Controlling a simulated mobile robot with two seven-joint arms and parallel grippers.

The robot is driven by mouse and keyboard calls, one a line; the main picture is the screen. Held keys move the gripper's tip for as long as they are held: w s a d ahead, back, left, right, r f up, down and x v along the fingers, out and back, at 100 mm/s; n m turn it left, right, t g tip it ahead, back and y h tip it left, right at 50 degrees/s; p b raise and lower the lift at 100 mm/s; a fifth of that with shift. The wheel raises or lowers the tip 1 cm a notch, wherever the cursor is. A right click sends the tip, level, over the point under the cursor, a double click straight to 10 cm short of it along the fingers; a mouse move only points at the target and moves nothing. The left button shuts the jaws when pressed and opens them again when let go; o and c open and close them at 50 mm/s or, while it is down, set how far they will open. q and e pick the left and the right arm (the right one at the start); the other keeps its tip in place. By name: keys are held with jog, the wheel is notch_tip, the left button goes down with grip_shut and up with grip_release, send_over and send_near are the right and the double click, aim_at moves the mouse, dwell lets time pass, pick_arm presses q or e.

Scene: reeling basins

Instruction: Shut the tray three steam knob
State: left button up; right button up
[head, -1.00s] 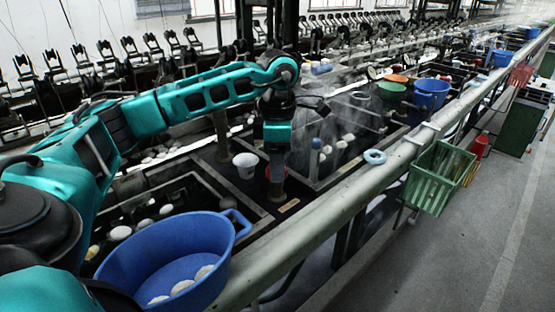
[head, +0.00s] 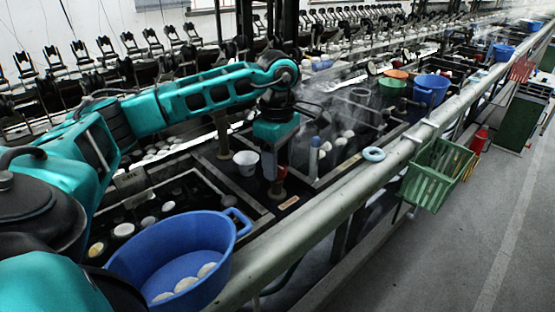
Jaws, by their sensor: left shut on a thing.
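My left gripper (head: 277,174) points straight down from the wrist in the middle of the head view. The knob sits on top of a short tan post between two dark water trays. The fingers hide most of the knob, so how far it is turned cannot be seen. My right gripper is not in view.
A white cup (head: 246,162) stands just left of the post. A blue basin (head: 165,262) with white cocoons is in front. A thick rail (head: 330,205) runs along the front, with a pale blue ring (head: 373,154) on it and a green basket (head: 437,173) hanging outside.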

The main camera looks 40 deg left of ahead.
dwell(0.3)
pick_arm(q)
jog(key=o, duration=1.1)
jog(key=shift+c, duration=0.2)
jog(key=shift+r, duration=0.1)
notch_tip(320, 180, up, 13)
jog(key=p, duration=0.2)
